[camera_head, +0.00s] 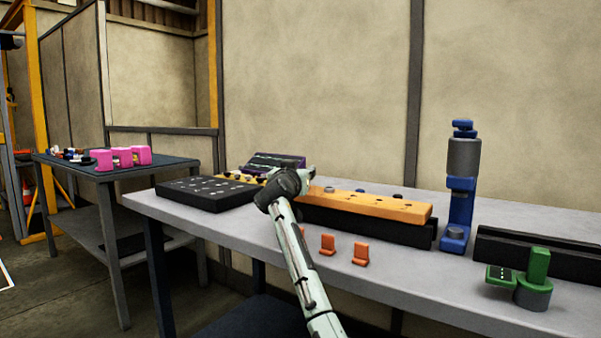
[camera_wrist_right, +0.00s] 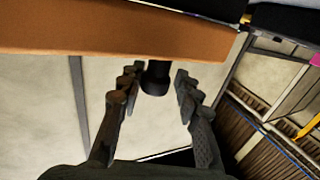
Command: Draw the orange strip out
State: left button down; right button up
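The orange strip (camera_head: 372,206) lies along the top of a long black block on the grey table in the head view. Its left end is hidden behind my right gripper (camera_head: 301,180). In the right wrist view the strip (camera_wrist_right: 120,38) crosses the upper part of the picture. My right gripper (camera_wrist_right: 156,85) is open there, its two fingers apart. A dark round knob (camera_wrist_right: 156,78) shows between the fingertips, next to the strip's edge; I cannot tell whether the fingers touch it. My left gripper is not in view.
Two small orange brackets (camera_head: 328,244) (camera_head: 361,253) stand in front of the black block (camera_head: 380,232). A blue post (camera_head: 460,205) and a green fixture (camera_head: 535,280) stand to the right. A black tray (camera_head: 206,193) lies left. A second table holds pink blocks (camera_head: 122,157).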

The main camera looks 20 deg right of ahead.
notch_tip(320, 180, up, 10)
jog(key=shift+r, duration=0.1)
dwell(0.4)
